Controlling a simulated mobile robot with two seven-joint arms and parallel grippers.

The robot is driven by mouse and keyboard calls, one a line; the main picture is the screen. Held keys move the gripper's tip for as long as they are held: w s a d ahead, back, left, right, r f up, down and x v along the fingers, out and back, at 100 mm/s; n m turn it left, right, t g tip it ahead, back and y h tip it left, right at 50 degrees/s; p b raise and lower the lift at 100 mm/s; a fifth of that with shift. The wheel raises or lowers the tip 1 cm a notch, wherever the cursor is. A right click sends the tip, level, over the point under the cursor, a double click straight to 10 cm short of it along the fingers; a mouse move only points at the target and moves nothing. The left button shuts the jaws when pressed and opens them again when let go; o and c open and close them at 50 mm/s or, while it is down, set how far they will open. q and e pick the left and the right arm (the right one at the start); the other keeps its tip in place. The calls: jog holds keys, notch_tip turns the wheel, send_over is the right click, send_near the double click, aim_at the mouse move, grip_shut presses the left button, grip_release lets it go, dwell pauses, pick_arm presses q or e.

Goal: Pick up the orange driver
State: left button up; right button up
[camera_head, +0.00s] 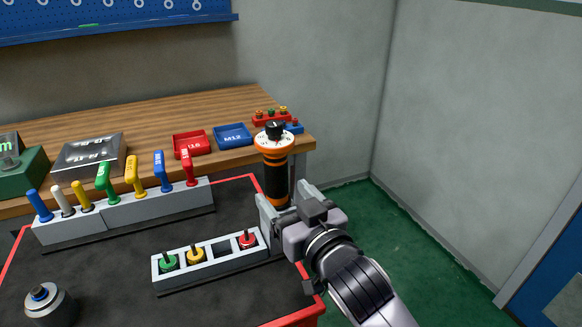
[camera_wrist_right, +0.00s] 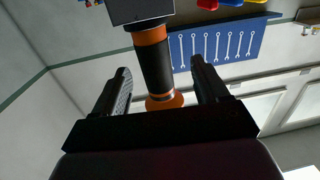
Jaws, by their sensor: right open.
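The orange driver (camera_head: 274,165) stands upright at the right end of the dark work surface. It has an orange and black body and a white dial with a black knob on top. My right gripper (camera_head: 288,203) is open and empty, at the driver's lower part. In the right wrist view the driver (camera_wrist_right: 157,65) shows between the two spread fingers (camera_wrist_right: 162,78), with a gap on each side. I cannot tell how deep it sits between them. The driver's foot is hidden in the head view. My left gripper is not in view.
A grey holder (camera_head: 210,262) with green, yellow and red pieces lies left of the gripper. A rack (camera_head: 150,213) of coloured-handled tools stands behind it. Red (camera_head: 192,143) and blue (camera_head: 233,137) trays sit on the wooden bench (camera_head: 150,117). The green floor (camera_head: 390,230) at right is clear.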

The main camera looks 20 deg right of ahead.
aim_at(280, 181)
jog(key=shift+w+d+r, duration=0.25)
jog(key=shift+w+r, duration=0.25)
jog(key=shift+r, duration=0.1)
jog(key=shift+w+a+r, duration=0.1)
jog(key=shift+w+a, duration=0.05)
jog(key=shift+w, duration=0.75)
jog(key=shift+w+a+r+p, duration=0.15)
jog(key=shift+w+p, duration=0.25)
jog(key=shift+w, duration=2.05)
jog(key=c, duration=1.2)
jog(key=shift+r, duration=0.1)
grip_shut()
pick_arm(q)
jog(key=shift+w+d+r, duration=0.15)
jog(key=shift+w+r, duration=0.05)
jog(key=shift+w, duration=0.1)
pick_arm(e)
jog(key=shift+r, duration=0.1)
